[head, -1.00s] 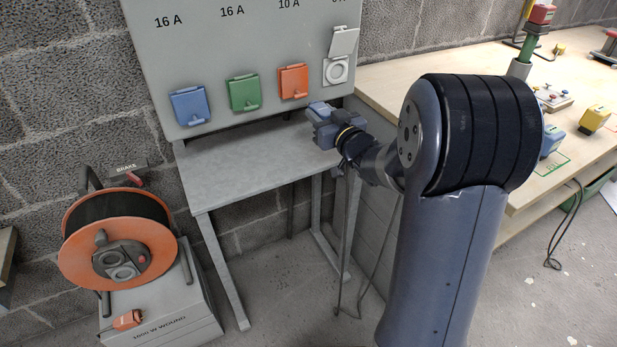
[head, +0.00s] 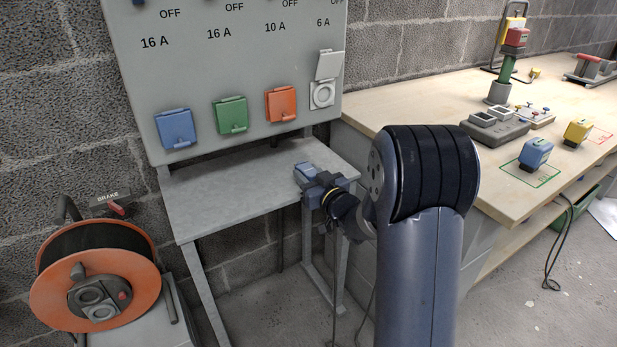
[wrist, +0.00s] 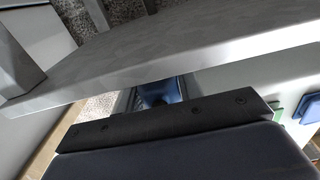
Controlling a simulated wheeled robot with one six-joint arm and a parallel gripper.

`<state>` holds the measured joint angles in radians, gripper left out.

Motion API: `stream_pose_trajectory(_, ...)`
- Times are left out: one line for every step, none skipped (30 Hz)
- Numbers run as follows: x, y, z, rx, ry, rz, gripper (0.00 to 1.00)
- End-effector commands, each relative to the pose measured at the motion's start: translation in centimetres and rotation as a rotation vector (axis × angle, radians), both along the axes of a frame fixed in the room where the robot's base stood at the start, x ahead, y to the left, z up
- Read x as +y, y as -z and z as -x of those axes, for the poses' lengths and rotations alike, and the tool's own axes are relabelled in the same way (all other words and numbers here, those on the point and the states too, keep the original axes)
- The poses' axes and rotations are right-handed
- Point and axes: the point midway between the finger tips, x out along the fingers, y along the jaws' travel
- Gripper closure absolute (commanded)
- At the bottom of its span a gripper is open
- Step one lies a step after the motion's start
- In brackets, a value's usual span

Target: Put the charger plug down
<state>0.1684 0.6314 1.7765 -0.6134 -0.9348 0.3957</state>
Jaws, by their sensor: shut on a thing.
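My gripper (head: 312,182) is at the front right edge of the grey shelf (head: 225,190), below the socket panel. It is shut on the charger plug, a blue piece (wrist: 160,92) seen between the fingers in the wrist view, largely hidden by the gripper body. In the head view the plug is hard to tell from the blue-grey gripper. A dark cable (head: 334,280) hangs below the gripper. The shelf edge (wrist: 170,60) passes close by in the wrist view; I cannot tell whether the plug touches it.
The panel (head: 220,70) has blue (head: 176,128), green (head: 231,115) and orange (head: 281,104) lidded sockets and an open white one (head: 322,94). A cable reel (head: 95,285) stands at left. The wooden bench (head: 420,110) at right holds several items. Most of the shelf top is clear.

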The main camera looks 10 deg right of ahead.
Motion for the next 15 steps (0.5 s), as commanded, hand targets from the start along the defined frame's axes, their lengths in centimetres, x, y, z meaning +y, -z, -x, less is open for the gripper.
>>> stream_pose_trajectory(0.0,-0.2,0.0,-0.002,0.0,0.0,1.0)
stream_pose_trajectory(0.0,-0.2,0.0,-0.002,0.0,0.0,1.0)
stream_pose_trajectory(0.0,-0.2,0.0,-0.001,0.0,0.001,1.0)
stream_pose_trajectory(0.0,-0.1,0.0,-0.001,0.0,0.0,1.0)
stream_pose_trajectory(0.0,0.0,0.0,-0.001,0.0,0.0,1.0)
stream_pose_trajectory(0.0,0.2,0.0,-0.001,0.0,0.0,1.0)
stream_pose_trajectory(0.0,0.3,0.0,-0.001,0.0,0.0,1.0)
stream_pose_trajectory(0.0,0.4,0.0,-0.001,0.0,0.001,1.0)
stream_pose_trajectory(0.0,0.5,0.0,-0.001,0.0,0.001,1.0)
stream_pose_trajectory(0.0,0.6,0.0,-0.001,0.0,0.001,1.0)
stream_pose_trajectory(0.0,0.7,0.0,-0.002,0.0,0.0,1.0)
stream_pose_trajectory(0.0,0.8,0.0,-0.002,0.0,0.0,1.0)
stream_pose_trajectory(0.0,0.9,0.0,-0.002,0.0,0.0,1.0)
stream_pose_trajectory(0.0,0.9,0.0,-0.002,0.0,0.0,1.0)
stream_pose_trajectory(0.0,1.1,0.0,-0.002,0.0,0.0,1.0)
